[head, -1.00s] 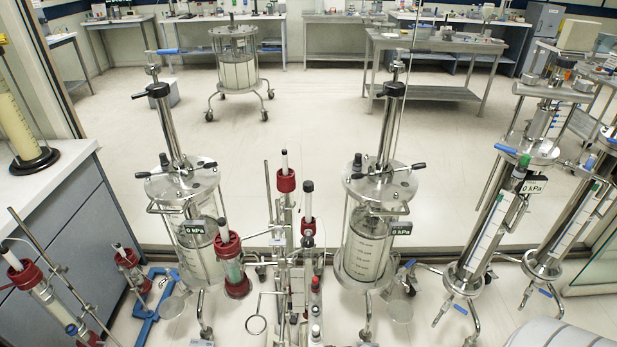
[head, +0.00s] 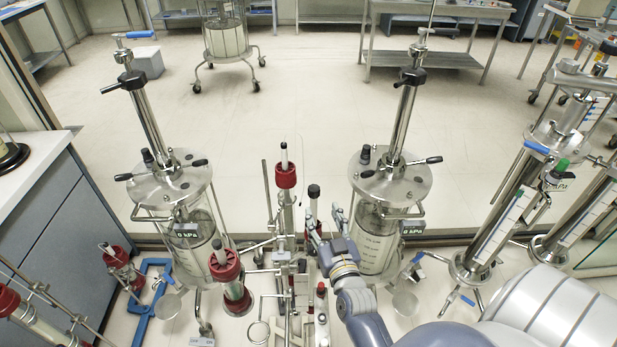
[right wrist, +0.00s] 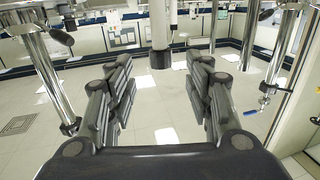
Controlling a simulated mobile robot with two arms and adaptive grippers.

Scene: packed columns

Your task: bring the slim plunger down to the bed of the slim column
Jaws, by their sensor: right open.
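Several slim columns are in the head view, and I cannot tell for sure which one is meant. My right gripper (head: 322,222) is open, just below and around this black tip in the picture; contact cannot be told. In the right wrist view, my right gripper (right wrist: 160,95) has its fingers spread with nothing held between them. My left gripper is not in view.
Wide steel-lidded columns stand left (head: 168,185) and right (head: 392,185) of the middle group, with tall handles. A steel column with a white scale (head: 500,228) stands farther right. A grey cabinet (head: 60,210) is at the left.

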